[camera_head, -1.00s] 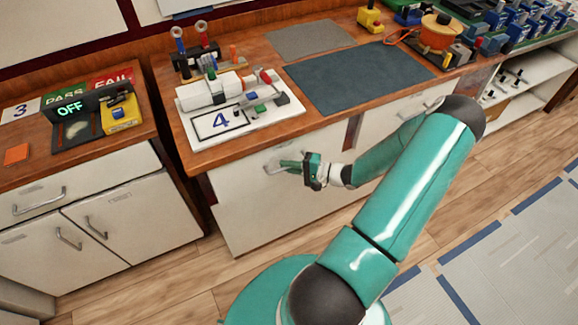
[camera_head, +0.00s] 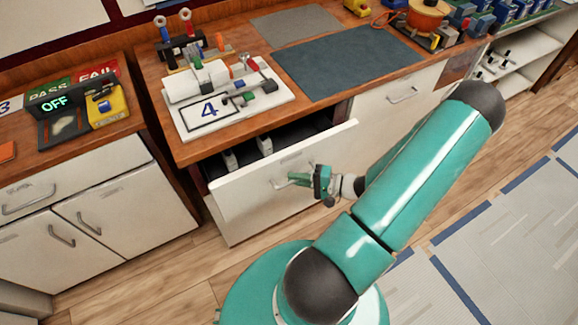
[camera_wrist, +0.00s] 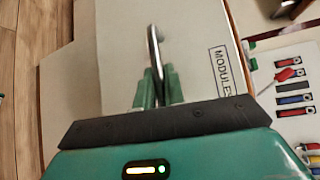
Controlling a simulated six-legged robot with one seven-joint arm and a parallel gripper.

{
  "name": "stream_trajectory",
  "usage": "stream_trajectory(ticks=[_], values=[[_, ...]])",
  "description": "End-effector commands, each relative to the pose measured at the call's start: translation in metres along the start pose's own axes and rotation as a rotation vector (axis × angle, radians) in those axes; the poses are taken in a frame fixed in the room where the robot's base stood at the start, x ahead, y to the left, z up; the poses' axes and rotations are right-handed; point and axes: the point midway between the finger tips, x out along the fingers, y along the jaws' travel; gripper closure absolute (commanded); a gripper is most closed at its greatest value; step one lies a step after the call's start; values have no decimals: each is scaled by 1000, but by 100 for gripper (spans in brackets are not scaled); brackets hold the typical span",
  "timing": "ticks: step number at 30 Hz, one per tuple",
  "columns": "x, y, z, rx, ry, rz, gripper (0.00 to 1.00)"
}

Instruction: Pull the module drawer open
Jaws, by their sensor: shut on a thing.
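The module drawer (camera_head: 245,188) stands partly open under the bench, with its white front pulled out from the cabinet. Pale modules (camera_head: 264,145) show in its dark inside. My gripper (camera_head: 296,180) is at the drawer front, shut on the metal drawer handle (camera_head: 279,184).
A white board (camera_head: 225,121) marked 4 with tools sits on the bench above the drawer. A dark mat (camera_head: 345,65) lies to its right. The left cabinet (camera_head: 95,210) is shut. Wooden floor (camera_head: 190,260) is bare before the drawers.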

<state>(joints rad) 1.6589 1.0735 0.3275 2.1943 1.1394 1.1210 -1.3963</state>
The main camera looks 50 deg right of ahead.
Motion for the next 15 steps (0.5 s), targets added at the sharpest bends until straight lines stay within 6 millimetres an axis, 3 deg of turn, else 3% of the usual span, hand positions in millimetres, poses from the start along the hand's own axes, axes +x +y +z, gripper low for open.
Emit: stream_trajectory(ticks=[15], values=[[-68, 19, 67, 1, 2, -3, 100]])
